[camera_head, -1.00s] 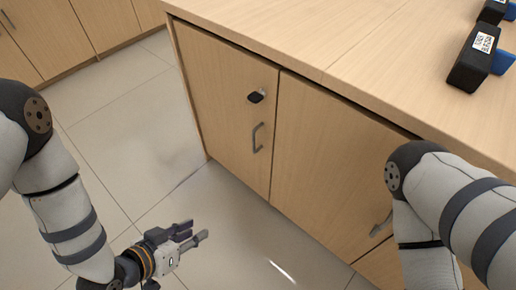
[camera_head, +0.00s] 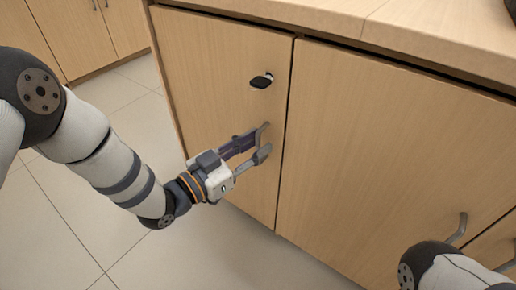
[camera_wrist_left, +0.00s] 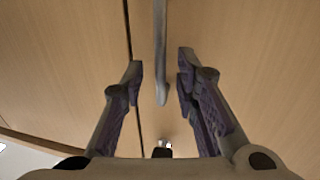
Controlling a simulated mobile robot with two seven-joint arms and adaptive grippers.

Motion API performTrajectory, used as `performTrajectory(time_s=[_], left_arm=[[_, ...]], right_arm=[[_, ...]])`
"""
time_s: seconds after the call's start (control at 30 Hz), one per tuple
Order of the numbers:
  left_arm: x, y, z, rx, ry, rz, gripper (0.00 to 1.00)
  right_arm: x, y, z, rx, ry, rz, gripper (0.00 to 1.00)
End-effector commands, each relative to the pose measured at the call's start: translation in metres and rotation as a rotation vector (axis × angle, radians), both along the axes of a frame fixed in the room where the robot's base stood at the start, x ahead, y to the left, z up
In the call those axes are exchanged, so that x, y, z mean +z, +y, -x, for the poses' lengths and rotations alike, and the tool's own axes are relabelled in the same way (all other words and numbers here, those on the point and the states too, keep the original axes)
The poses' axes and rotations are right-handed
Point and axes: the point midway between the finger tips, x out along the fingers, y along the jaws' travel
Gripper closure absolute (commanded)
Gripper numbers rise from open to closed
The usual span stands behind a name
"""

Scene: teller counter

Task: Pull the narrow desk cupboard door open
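The narrow cupboard door (camera_head: 215,60) is the left one of the counter front and looks shut, flush with its neighbour. A small black lock (camera_head: 262,81) sits above its grey bar handle (camera_head: 265,128). My left gripper (camera_head: 260,146) is at this handle and partly hides it. In the left wrist view the handle (camera_wrist_left: 161,50) runs between the two open fingers (camera_wrist_left: 158,85), with a gap on both sides. Contact is not visible. The lock (camera_wrist_left: 162,150) shows low in that view. My right gripper is out of view.
A wider door (camera_head: 390,150) with its own handle (camera_head: 458,228) stands to the right, behind my right arm at the lower right. The countertop (camera_head: 330,18) overhangs the doors. Tiled floor (camera_head: 125,235) in front and to the left is free.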

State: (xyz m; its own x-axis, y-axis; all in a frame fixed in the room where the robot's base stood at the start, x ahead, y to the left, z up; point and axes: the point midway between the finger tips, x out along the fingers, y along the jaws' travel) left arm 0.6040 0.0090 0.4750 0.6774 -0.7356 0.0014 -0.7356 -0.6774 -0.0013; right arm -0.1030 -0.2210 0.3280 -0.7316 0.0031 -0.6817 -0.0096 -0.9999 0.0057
Motion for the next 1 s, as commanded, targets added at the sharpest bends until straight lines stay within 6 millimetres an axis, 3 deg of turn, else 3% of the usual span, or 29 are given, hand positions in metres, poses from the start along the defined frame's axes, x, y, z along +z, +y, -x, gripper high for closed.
performTrajectory(time_s=[0.37,0.5,0.83,1.0], left_arm=[[0.001,-0.010,-0.009,0.001,0.001,0.001,0.72],[0.001,-0.009,-0.008,0.001,0.001,0.000,1.00],[0.000,-0.008,-0.007,-0.005,0.002,-0.001,1.00],[0.001,0.002,0.003,-0.048,0.003,-0.002,1.00]], right_arm=[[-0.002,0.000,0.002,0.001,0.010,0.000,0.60],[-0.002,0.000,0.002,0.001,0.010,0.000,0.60],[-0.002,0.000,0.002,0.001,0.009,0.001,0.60],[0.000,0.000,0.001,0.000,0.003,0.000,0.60]])
